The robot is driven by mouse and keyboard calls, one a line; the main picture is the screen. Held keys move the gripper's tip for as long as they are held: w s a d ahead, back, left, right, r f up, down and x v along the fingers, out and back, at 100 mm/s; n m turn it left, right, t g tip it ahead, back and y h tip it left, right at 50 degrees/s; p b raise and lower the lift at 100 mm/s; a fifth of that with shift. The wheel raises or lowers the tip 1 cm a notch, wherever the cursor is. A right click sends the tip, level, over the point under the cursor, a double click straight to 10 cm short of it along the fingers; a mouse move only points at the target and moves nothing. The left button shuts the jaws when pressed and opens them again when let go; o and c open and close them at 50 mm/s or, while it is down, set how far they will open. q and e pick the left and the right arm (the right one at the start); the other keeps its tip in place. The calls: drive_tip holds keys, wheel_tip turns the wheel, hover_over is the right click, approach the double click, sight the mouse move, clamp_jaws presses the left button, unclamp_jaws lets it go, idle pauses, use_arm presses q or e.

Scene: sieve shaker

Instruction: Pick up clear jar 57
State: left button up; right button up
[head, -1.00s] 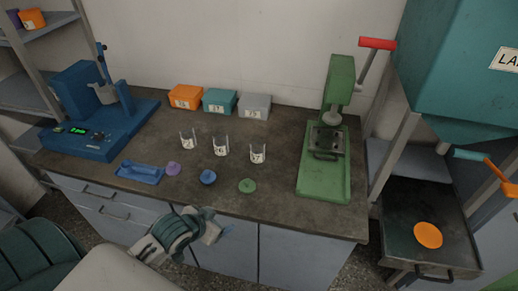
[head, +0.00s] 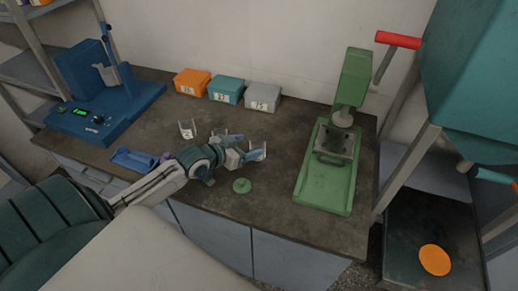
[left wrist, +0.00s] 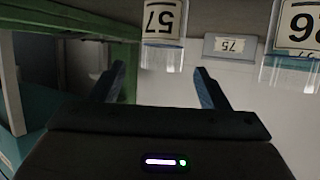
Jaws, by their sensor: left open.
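Clear jar 57 (head: 259,152) stands on the dark bench, partly covered by my left gripper (head: 246,150) in the head view. In the left wrist view, which is upside down, jar 57 (left wrist: 163,20) shows its label at the top, lined up between the two fingers. My left gripper (left wrist: 160,78) is open and empty; its fingers point toward the jar, and I see no contact. Jar 26 (left wrist: 295,35) is at the upper right of the wrist view and mostly hidden behind the gripper in the head view. My right gripper is not in view.
Another clear jar (head: 188,129) stands to the left. A green lid (head: 242,186) lies in front of jar 57. Orange (head: 192,82), teal (head: 226,89) and grey (head: 262,97) boxes line the wall. A green press (head: 325,180) stands right, a blue machine (head: 95,105) left.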

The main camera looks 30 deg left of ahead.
sight(262, 140)
use_arm(q)
drive_tip(key=shift+w+d+f, duration=0.1)
drive_tip(key=shift+w+f, duration=0.1)
drive_tip(key=shift+w, duration=0.3)
drive_tip(key=shift+w+d+f, duration=0.1)
drive_tip(key=shift+w+f, duration=0.05)
drive_tip(key=shift+w, duration=0.2)
drive_tip(key=shift+w+d+f, duration=0.1)
drive_tip(key=shift+w+f, duration=0.1)
drive_tip(key=shift+w, duration=0.4)
drive_tip(key=p+x, duration=0.1)
drive_tip(key=x, duration=0.3)
drive_tip(key=shift+w+r, duration=0.1)
drive_tip(key=shift+w, duration=0.2)
drive_tip(key=shift+s, duration=0.1)
drive_tip(key=shift+c, duration=1.1)
drive_tip(key=c, duration=0.9)
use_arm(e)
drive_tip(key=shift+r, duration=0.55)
